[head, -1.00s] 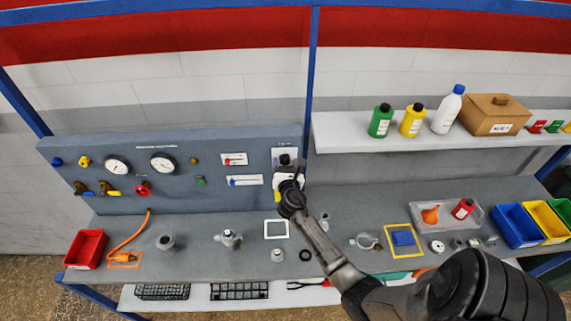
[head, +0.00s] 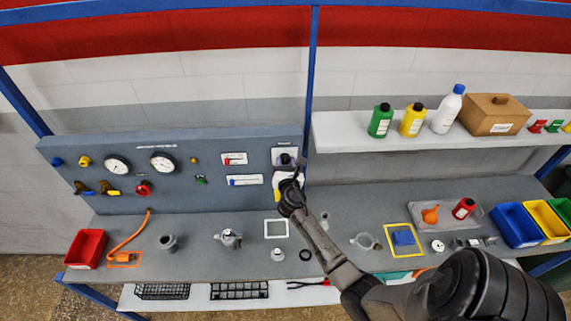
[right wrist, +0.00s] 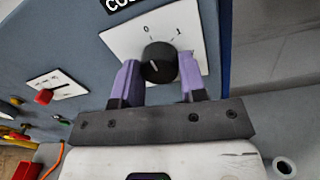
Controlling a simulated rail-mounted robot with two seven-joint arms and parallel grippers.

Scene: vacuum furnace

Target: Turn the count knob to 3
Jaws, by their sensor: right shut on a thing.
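The count knob (right wrist: 159,62) is a round black knob on a white dial plate (right wrist: 117,42) at the right end of the blue-grey panel. In the right wrist view the numbers 0 and 1 show above it; the rest of the dial is hidden. A pale mark shows on the knob's face, but I cannot tell exactly which number it points at. My right gripper (right wrist: 160,80) has its purple fingers on either side of the knob and is shut on it. In the head view, the right gripper (head: 289,170) covers much of the dial plate. My left gripper is out of view.
The panel (head: 120,200) also carries gauges, valves and two slider plates left of the dial. A red slider (right wrist: 44,97) is close by. The bench below holds a white square frame (head: 276,237), small metal parts and an orange hose (head: 130,235). A shelf (head: 350,135) stands right of the panel.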

